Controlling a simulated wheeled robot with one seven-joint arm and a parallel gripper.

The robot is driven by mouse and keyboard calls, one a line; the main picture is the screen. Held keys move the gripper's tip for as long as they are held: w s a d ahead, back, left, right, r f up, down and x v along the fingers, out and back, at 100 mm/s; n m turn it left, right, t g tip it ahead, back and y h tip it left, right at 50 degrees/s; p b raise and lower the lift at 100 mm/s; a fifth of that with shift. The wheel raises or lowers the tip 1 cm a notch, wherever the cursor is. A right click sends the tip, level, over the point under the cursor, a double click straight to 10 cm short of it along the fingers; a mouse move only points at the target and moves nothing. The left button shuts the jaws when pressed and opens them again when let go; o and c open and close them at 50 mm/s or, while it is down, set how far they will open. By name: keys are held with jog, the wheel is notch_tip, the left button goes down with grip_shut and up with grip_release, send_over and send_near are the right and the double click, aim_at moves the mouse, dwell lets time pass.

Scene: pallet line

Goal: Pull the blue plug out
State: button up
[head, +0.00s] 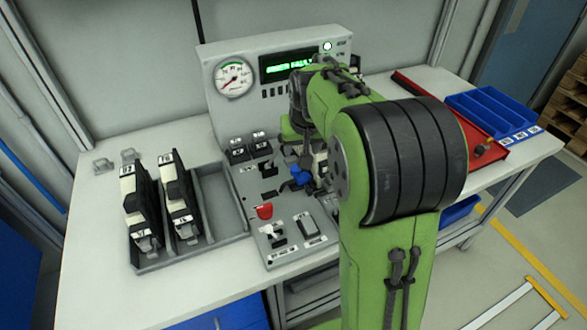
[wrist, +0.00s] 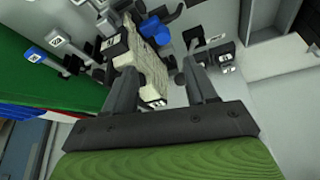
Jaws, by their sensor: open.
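The blue plug (head: 300,176) shows on the sloped control panel (head: 247,190), just left of my arm. In the wrist view the blue plug (wrist: 155,30) is near the top, beyond the fingertips and not between them. My gripper (wrist: 158,68) is open. A pale block with a black end (wrist: 148,72) shows between and behind its fingers; I cannot tell whether they touch it. In the head view my green arm hides most of the gripper and the panel's right part.
The panel carries a gauge (head: 234,78), a lit display (head: 288,63), a red knob (head: 264,211) and switches. A grey rack (head: 222,195) with black-and-white modules stands left. A red tray (head: 492,154) and blue bin (head: 490,110) lie right. The table's front left is clear.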

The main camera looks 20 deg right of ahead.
aim_at(295, 169)
jog(key=x, duration=0.4)
jog(key=b+x, duration=0.1)
jog(key=x, duration=0.3)
jog(key=b+x, duration=0.1)
jog(key=x, duration=0.3)
jog(key=shift+w+a, duration=0.15)
jog(key=shift+a, duration=0.1)
grip_shut()
